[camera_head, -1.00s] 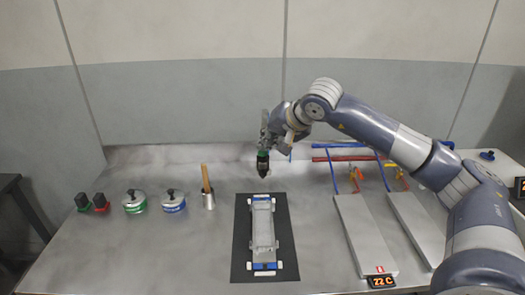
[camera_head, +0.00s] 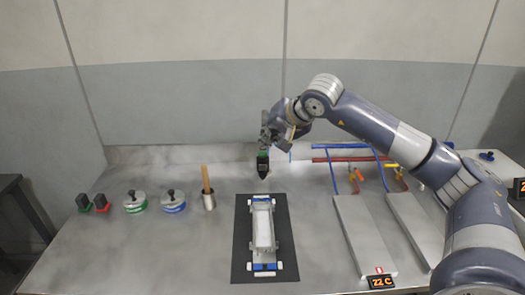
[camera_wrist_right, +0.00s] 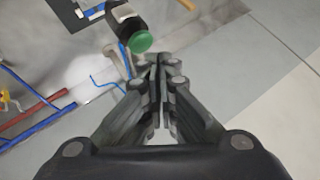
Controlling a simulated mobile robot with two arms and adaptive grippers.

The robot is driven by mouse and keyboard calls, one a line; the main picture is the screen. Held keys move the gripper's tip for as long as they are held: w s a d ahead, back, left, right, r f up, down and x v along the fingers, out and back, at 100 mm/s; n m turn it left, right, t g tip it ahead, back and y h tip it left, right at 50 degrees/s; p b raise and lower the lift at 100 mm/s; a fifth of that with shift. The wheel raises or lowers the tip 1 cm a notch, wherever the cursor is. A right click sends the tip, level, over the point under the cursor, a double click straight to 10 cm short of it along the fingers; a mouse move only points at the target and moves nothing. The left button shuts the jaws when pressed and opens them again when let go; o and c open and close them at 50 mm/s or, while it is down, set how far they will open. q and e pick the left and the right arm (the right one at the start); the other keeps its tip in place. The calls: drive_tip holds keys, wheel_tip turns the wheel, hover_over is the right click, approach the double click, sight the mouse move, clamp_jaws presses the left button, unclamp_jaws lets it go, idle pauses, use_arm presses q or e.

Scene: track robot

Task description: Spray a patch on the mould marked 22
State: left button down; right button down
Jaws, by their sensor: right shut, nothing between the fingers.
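Two long grey slabs lie at the right of the table in the head view. The left slab (camera_head: 365,235) has a small display (camera_head: 381,282) reading "22 C" at its front end. The right slab (camera_head: 418,222) is partly behind my arm. My right gripper (camera_head: 265,141) is shut and empty near the back middle. A black tool with green (camera_head: 262,165) shows just below it. In the right wrist view my fingers (camera_wrist_right: 160,60) are together, and the tool's round green end (camera_wrist_right: 140,42) is just beyond them. I cannot tell whether they touch. My left gripper is not in view.
A pale piece with blue ends (camera_head: 264,230) lies on a black mat (camera_head: 241,255). Red and blue pipes (camera_head: 350,158) stand behind the slabs.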

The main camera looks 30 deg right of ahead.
sight(266, 152)
wheel_tip(266, 152, up, 6)
drive_tip(key=p, duration=0.3)
drive_tip(key=shift+f+p, duration=0.2)
drive_tip(key=shift+p, duration=0.1)
idle(0.4)
